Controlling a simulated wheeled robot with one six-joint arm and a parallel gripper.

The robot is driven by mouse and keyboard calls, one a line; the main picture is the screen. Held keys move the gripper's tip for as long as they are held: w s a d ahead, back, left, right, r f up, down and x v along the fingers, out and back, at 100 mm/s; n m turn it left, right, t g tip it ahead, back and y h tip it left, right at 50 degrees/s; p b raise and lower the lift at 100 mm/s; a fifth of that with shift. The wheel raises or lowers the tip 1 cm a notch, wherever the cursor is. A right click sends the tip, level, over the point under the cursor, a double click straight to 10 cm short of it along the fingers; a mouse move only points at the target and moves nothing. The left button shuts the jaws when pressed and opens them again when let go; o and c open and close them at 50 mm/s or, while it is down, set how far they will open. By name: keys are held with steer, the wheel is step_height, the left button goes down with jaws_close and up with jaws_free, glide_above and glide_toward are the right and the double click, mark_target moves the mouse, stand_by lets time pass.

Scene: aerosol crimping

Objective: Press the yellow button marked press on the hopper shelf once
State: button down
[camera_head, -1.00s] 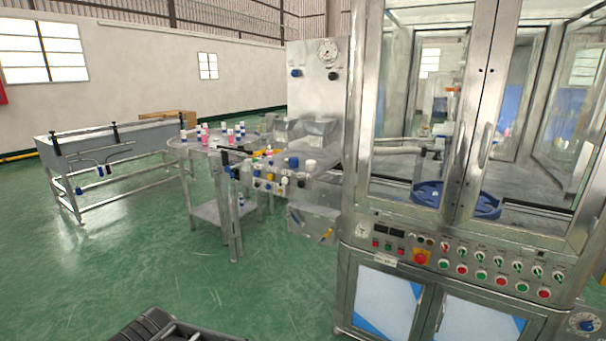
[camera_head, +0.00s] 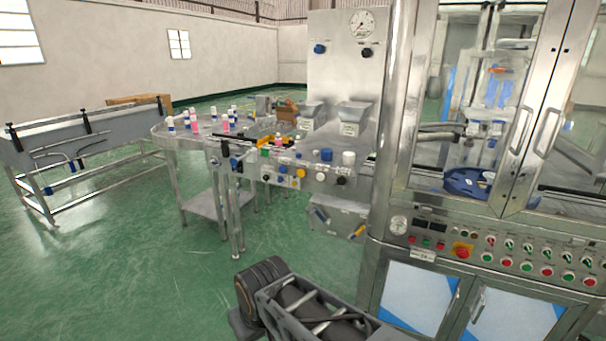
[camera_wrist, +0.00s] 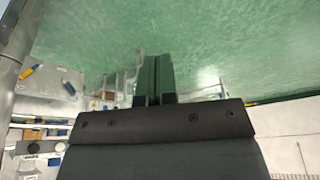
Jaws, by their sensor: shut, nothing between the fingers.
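The hopper shelf (camera_head: 325,178) is a metal bench with two small hoppers (camera_head: 354,112) and a front panel of knobs and fittings, in the middle of the head view. A small yellow spot (camera_head: 300,173) on that front looks like the yellow button; its marking is too small to read. In the wrist view my gripper (camera_wrist: 154,62) is shut and empty, with green fingers side by side over the floor. The shelf front (camera_wrist: 40,110) shows at the left of that view, apart from the fingers. My gripper is not clearly seen in the head view.
A large glazed metal cabinet (camera_head: 395,240) with buttons stands on the right. A round table (camera_head: 160,131) with small bottles adjoins the shelf on the left. A conveyor-like bench (camera_head: 85,140) stands farther left. The green floor (camera_head: 130,270) in front is clear.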

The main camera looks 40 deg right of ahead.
steer(key=w+d+r+t+h+b, duration=0.15)
steer(key=w+d+t, duration=0.3)
steer(key=w, duration=0.55)
steer(key=w+d+r+t+h+b, duration=0.1)
steer(key=w+d+r+t, duration=0.15)
steer(key=w+d, duration=0.55)
steer(key=w+d+r+n+t+h+b, duration=0.1)
steer(key=w+d+r+t+h, duration=0.1)
steer(key=w+d+t, duration=0.2)
steer(key=w+d+r+t+h+b, duration=0.1)
steer(key=w+d+r+t+h, duration=0.1)
steer(key=w+d+t, duration=0.3)
steer(key=shift+w+d+r+n+t, duration=0.15)
steer(key=shift+w+d+n+t, duration=0.2)
steer(key=shift+w+d, duration=2)
steer(key=shift+s+d+h, duration=0.25)
steer(key=shift+s+d, duration=0.2)
steer(key=shift+s, duration=0.05)
